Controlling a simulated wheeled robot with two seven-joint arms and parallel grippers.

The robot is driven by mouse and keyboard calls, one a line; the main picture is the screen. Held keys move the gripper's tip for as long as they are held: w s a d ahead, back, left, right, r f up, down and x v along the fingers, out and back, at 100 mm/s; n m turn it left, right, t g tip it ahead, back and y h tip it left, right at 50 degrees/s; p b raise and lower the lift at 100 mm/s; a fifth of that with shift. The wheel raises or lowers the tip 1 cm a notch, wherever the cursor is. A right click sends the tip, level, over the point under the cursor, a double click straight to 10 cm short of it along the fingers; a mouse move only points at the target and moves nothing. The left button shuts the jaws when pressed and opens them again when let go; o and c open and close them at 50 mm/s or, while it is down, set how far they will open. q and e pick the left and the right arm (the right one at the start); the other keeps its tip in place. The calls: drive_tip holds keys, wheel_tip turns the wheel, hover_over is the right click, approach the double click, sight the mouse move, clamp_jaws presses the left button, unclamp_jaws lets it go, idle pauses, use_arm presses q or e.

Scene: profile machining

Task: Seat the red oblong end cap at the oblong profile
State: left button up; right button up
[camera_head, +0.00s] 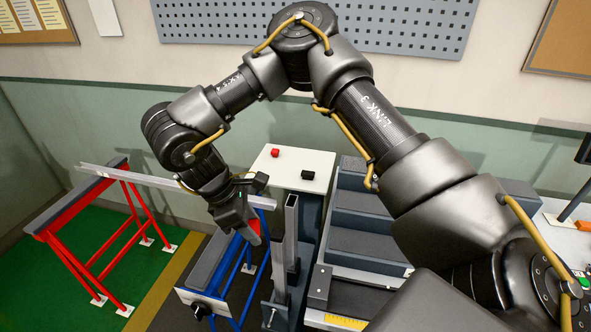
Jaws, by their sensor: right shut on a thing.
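My right gripper (251,232) hangs over the blue stand and is shut on a red piece, the red oblong end cap (255,227), partly hidden by the fingers. A long grey metal profile (140,176) lies level, from the red trestle at left to behind my gripper. A grey upright profile (291,232) stands just right of the gripper, apart from the red cap. I cannot tell from their shape which profile is the oblong one. My left gripper is not in view.
A white-topped stand (315,161) behind holds a small red block (275,152) and a black block (307,174). The red trestle (110,215) is at left, the blue stand (222,267) below my gripper. Dark stepped shelves (357,212) stand at right.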

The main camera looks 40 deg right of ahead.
drive_tip(key=n+t, duration=0.1)
drive_tip(key=n, duration=0.1)
drive_tip(key=w+d+n+t, duration=0.1)
drive_tip(key=n, duration=0.2)
drive_tip(key=d+n+t, duration=0.1)
drive_tip(key=n, duration=0.2)
drive_tip(key=shift+w+r+h+p, duration=0.2)
drive_tip(key=shift+h+p, duration=0.1)
drive_tip(key=shift+p, duration=0.1)
drive_tip(key=w+d+r+n+t+y+p, duration=0.1)
drive_tip(key=w+d+n+y, duration=0.1)
drive_tip(key=d+n, duration=0.5)
drive_tip(key=w+d+r+n+t+y+p, duration=0.1)
drive_tip(key=d+n+y, duration=0.4)
drive_tip(key=n, duration=1.1)
drive_tip(key=shift+w+d+n+t+p, duration=0.3)
drive_tip(key=shift+w+d+t, duration=0.15)
drive_tip(key=shift+d, duration=0.85)
drive_tip(key=shift+t, duration=0.25)
wheel_tip(320, 180, down, 4)
drive_tip(key=b, duration=0.4)
drive_tip(key=shift+a+f, duration=0.1)
drive_tip(key=shift+f, duration=0.35)
